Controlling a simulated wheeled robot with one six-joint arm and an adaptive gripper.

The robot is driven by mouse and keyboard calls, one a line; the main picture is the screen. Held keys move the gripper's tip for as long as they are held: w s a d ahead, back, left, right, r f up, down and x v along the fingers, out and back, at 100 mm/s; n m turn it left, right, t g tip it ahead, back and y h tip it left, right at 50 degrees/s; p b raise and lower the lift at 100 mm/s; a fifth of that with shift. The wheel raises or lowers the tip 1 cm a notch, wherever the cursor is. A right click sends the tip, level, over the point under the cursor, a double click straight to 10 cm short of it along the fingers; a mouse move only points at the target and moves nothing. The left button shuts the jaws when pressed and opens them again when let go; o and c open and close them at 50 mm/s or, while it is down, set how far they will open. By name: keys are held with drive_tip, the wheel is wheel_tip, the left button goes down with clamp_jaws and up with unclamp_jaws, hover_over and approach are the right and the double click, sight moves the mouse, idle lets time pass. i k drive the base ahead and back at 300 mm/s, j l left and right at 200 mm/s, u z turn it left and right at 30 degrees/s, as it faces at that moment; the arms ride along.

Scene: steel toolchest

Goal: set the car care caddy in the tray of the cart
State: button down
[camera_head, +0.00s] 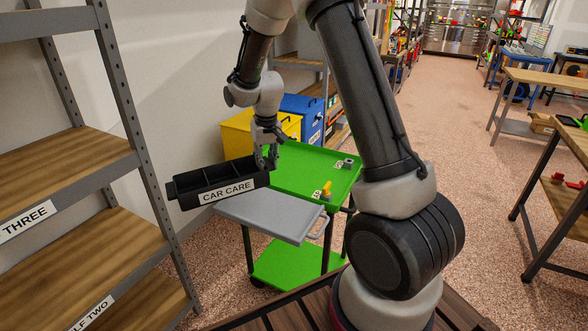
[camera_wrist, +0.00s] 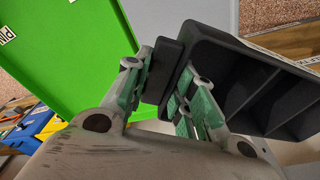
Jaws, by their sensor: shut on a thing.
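The car care caddy (camera_head: 219,184) is a black open box with dividers and a white CAR CARE label. My gripper (camera_head: 266,163) is shut on its right end and holds it raised, over the left side of the cart. In the wrist view the fingers (camera_wrist: 160,88) close around a black tab at the end of the caddy (camera_wrist: 255,85). The cart is green, and its top tray (camera_head: 300,170) lies right of and behind the caddy. The tray also shows in the wrist view (camera_wrist: 75,50). My arm hides part of the tray's right side.
A grey panel with a handle (camera_head: 270,217) is at the cart's front. A yellow object (camera_head: 326,188) and a grey part (camera_head: 348,162) sit along the tray's right side. Shelves (camera_head: 70,165) stand close at left. Yellow (camera_head: 240,135) and blue (camera_head: 305,115) bins stand behind the cart.

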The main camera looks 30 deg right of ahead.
sight(292, 171)
drive_tip(key=i+l+u, duration=0.1)
drive_tip(key=l, duration=0.5)
drive_tip(key=i+l+u, duration=0.1)
drive_tip(key=l, duration=0.5)
drive_tip(key=i+l+u, duration=0.1)
drive_tip(key=i+l, duration=0.15)
drive_tip(key=l, duration=0.35)
drive_tip(key=i+l+u, duration=0.1)
drive_tip(key=l, duration=0.5)
